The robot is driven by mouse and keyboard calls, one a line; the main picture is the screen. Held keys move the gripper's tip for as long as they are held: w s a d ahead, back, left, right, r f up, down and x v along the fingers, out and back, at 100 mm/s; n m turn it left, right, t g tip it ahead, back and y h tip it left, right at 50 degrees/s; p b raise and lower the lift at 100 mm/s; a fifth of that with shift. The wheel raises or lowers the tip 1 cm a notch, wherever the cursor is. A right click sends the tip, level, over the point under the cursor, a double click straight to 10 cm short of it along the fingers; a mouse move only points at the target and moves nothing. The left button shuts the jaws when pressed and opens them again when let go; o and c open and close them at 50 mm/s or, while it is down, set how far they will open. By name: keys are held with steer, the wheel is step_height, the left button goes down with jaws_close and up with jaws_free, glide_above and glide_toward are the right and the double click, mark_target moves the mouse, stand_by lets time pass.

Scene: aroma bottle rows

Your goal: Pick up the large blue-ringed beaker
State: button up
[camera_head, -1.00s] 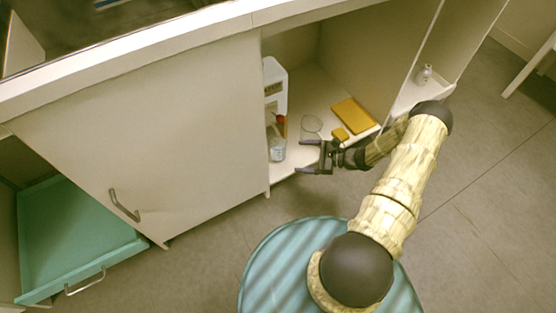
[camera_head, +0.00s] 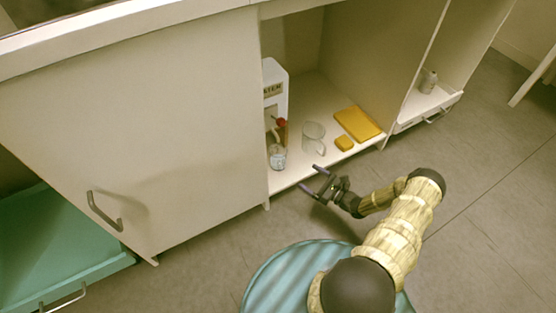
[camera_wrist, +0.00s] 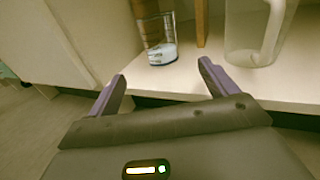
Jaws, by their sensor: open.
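A clear glass beaker (camera_head: 277,157) with a bluish band near its base stands upright at the front left of the open cabinet shelf. In the wrist view the beaker (camera_wrist: 156,40) is ahead of and between the fingertips, with pale contents at its bottom. My gripper (camera_head: 311,178) is open and empty, just outside the shelf's front edge, to the right of the beaker and apart from it. Its two dark purple fingers (camera_wrist: 162,72) point toward the shelf.
A clear jug with a handle (camera_head: 313,138) stands right of the beaker. A white dispenser (camera_head: 276,85) with a red part is behind it. A yellow block (camera_head: 344,143) and yellow slab (camera_head: 359,124) lie further right. The cabinet door (camera_head: 150,130) closes off the left.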

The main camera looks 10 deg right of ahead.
mark_target(285, 162)
steer(key=b+x, duration=0.1)
steer(key=x, duration=0.3)
steer(key=b+x, duration=0.2)
steer(key=x, duration=0.3)
steer(key=shift+f, duration=0.2)
steer(key=shift+w+a+r, duration=0.2)
steer(key=shift+w+a, duration=0.05)
steer(key=shift+a, duration=0.05)
steer(key=shift+b, duration=0.3)
steer(key=b+x, duration=0.3)
steer(key=x, duration=0.2)
steer(key=shift+w+a+f, duration=0.1)
steer(key=shift+w+a, duration=0.15)
